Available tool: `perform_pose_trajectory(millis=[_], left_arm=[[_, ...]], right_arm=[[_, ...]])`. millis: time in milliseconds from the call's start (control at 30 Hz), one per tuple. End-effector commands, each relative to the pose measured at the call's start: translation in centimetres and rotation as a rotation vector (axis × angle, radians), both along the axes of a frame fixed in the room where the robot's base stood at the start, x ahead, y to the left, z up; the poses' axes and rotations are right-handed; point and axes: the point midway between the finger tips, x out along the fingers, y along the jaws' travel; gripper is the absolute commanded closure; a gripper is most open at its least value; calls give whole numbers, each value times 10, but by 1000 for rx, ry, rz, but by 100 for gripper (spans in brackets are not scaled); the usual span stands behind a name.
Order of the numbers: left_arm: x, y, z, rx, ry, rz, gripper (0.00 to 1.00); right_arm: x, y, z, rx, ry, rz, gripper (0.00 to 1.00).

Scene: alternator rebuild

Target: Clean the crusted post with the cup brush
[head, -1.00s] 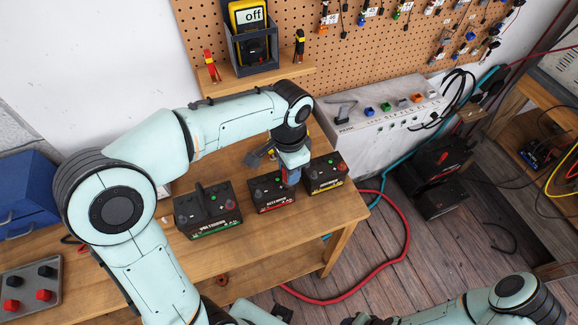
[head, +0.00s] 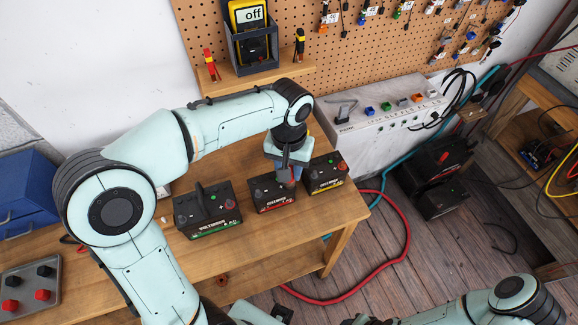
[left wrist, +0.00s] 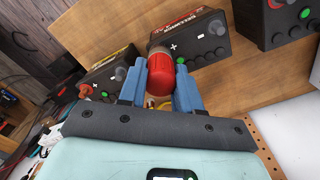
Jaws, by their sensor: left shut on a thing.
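My left gripper (head: 290,178) is over the right end of the middle battery (head: 267,200). In the left wrist view its blue fingers (left wrist: 161,85) are shut on a red, rounded body, which I take for the cup brush (left wrist: 158,74). A brownish end of the brush points at the middle battery (left wrist: 203,38), beside its plus mark. The post under the brush is hidden, so I cannot tell its crust or whether the brush touches it. The battery's grey post (head: 258,193) shows at its left end. My right gripper is out of view.
A larger green-labelled battery (head: 207,212) stands left of the middle one, and a yellow-labelled battery (head: 326,175) stands close on the right. The wooden bench (head: 308,215) is bare in front. A grey case (head: 385,115) stands beyond the bench, and a red hose (head: 392,262) lies on the floor.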

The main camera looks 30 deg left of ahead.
Motion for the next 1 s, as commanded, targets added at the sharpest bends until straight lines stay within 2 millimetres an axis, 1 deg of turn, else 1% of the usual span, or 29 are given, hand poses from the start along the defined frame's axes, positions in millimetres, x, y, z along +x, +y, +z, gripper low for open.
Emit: perform_pose_trajectory(millis=[400, 533, 633, 867, 933, 1000], left_arm=[[1, 0, 2, 1, -1, -620, 91], [1, 0, 2, 1, -1, -768, 91], [0, 0, 1, 0, 0, -815, 91], [0, 0, 0, 0, 0, -819, 91], [0, 0, 0, 0, 0, -796, 91], [0, 0, 0, 0, 0, -729, 91]], right_arm=[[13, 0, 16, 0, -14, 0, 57], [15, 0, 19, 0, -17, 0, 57], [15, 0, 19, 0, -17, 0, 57], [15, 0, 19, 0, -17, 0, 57], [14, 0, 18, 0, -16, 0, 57], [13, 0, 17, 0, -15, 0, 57]])
